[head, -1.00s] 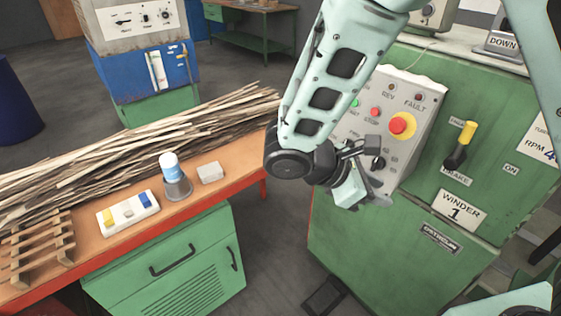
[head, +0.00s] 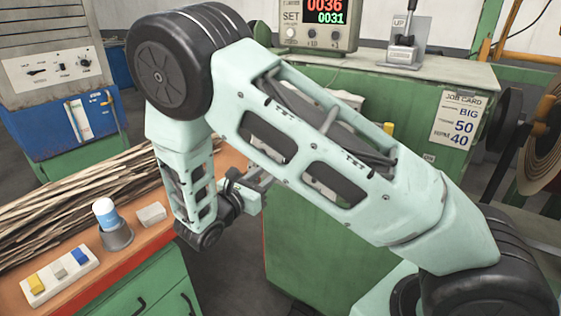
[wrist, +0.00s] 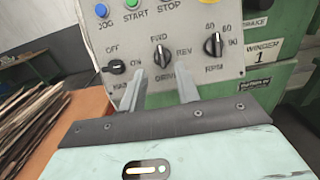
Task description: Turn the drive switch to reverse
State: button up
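The drive switch (wrist: 162,56) is a dark knob on the grey control panel (wrist: 226,68), with FWD above it, REV to its right and DRIVE below. Its handle looks upright, towards FWD. My gripper (wrist: 160,77) is open, its two fingers apart below the knob and on either side of it in the picture. I cannot tell whether they touch the panel. In the head view my gripper (head: 258,184) is at the left side of the green winder cabinet (head: 300,250), and my arm hides most of the panel and the switch.
An OFF/ON switch (wrist: 117,67) is left of the drive switch; the RPM knob (wrist: 213,44) is to its right. JOG, START and STOP buttons sit above. The orange workbench (head: 150,240) holds wood strips, a cup with a bottle (head: 116,236) and a small block.

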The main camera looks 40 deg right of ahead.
jog(key=p+x, duration=0.1)
jog(key=x, duration=0.7)
jog(key=shift+d, duration=0.25)
jog(key=c, duration=0.6)
